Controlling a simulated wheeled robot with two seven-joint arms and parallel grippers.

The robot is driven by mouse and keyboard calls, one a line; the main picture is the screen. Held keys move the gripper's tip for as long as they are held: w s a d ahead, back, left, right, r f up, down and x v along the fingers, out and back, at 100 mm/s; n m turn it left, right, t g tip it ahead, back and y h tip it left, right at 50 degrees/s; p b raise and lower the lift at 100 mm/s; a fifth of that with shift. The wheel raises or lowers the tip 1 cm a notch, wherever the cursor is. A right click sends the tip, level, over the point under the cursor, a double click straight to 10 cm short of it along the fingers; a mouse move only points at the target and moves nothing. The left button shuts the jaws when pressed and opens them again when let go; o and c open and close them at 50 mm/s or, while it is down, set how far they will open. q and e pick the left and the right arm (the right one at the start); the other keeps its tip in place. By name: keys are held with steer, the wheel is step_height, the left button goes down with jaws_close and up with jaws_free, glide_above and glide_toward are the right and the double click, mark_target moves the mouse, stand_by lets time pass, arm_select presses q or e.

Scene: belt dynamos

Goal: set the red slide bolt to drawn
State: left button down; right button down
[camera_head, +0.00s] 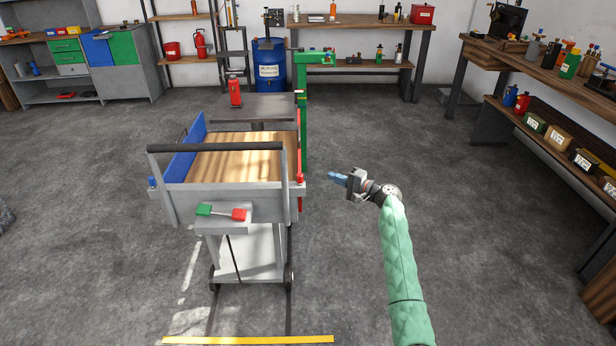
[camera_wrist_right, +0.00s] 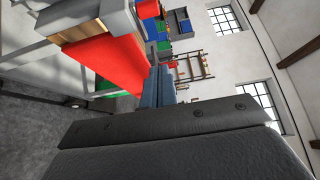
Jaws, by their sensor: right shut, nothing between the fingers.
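The grey cart (camera_head: 225,190) stands left of centre in the head view, with a wooden bed. A small red part, apparently the red slide bolt (camera_head: 300,179), is at its near right corner; I cannot tell its position. A red side panel (camera_wrist_right: 105,55) hangs on that side and fills the upper left of the wrist view. My right gripper (camera_head: 337,177), with blue fingers, is to the right of the red bolt, apart from it, shut and empty. Its fingers also show in the wrist view (camera_wrist_right: 158,88). My left gripper is not in view.
A blue side panel (camera_head: 182,147) and a blue bolt (camera_head: 152,182) are on the cart's left side. A green post (camera_head: 304,110) stands behind. The floor to the right is clear.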

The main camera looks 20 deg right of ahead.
mark_target(302, 179)
steer(key=shift+a, duration=0.1)
